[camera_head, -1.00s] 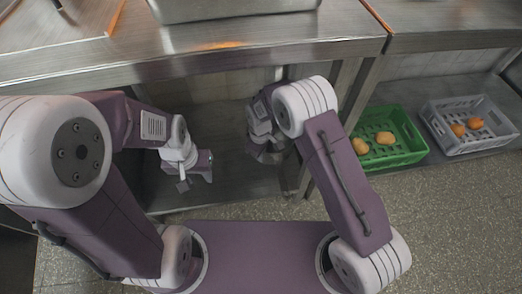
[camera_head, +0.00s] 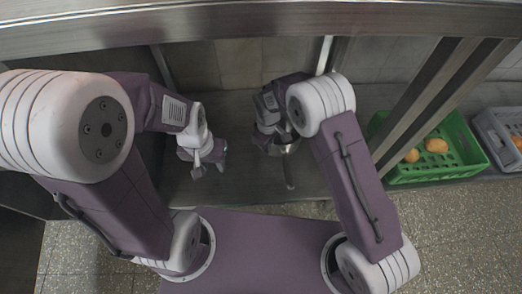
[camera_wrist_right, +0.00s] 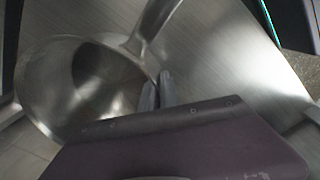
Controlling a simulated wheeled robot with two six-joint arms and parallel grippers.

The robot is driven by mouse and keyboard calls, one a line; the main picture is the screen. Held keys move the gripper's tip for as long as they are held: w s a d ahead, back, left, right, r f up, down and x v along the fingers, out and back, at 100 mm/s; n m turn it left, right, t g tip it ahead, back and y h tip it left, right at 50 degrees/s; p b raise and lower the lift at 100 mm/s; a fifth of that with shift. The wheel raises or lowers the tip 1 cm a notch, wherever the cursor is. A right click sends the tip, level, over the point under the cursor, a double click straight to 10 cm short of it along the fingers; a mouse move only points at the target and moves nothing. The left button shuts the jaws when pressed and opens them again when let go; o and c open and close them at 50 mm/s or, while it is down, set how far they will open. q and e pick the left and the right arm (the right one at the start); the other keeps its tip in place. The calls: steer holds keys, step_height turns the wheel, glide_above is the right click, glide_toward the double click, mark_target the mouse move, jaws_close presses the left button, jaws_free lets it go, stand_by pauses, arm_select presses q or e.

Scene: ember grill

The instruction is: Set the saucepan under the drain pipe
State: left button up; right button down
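The steel saucepan (camera_wrist_right: 88,85) fills the left of the right wrist view, its handle (camera_wrist_right: 150,28) running up. My right gripper (camera_wrist_right: 156,92) has its fingers close together at the pan's rim, near the handle, and looks shut on it. In the head view my right gripper (camera_head: 272,138) is under the counter, with the saucepan (camera_head: 285,146) partly hidden and its handle pointing towards me. My left gripper (camera_head: 207,167) is to the left, apart from the pan; its finger gap is unclear. A pale upright bar (camera_head: 325,55) behind may be the drain pipe.
The steel counter edge (camera_head: 260,20) runs above both arms. The lower shelf (camera_head: 240,185) looks bare around the grippers. Steel legs (camera_head: 440,95) stand to the right. Beyond them are a green crate (camera_head: 430,175) and a grey crate (camera_head: 490,130) with orange-brown items.

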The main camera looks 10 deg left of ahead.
steer(key=shift+d+f+b, duration=0.1)
steer(key=shift+f+b, duration=0.05)
steer(key=shift+b, duration=0.2)
step_height(320, 180, down, 4)
steer(key=b, duration=0.4)
steer(key=shift+r, duration=0.35)
steer(key=c, duration=1.6)
jaws_free()
steer(key=shift+f, duration=0.15)
steer(key=r+p, duration=0.6)
steer(key=r, duration=0.2)
steer(key=shift+s, duration=0.2)
steer(key=shift+f, duration=0.1)
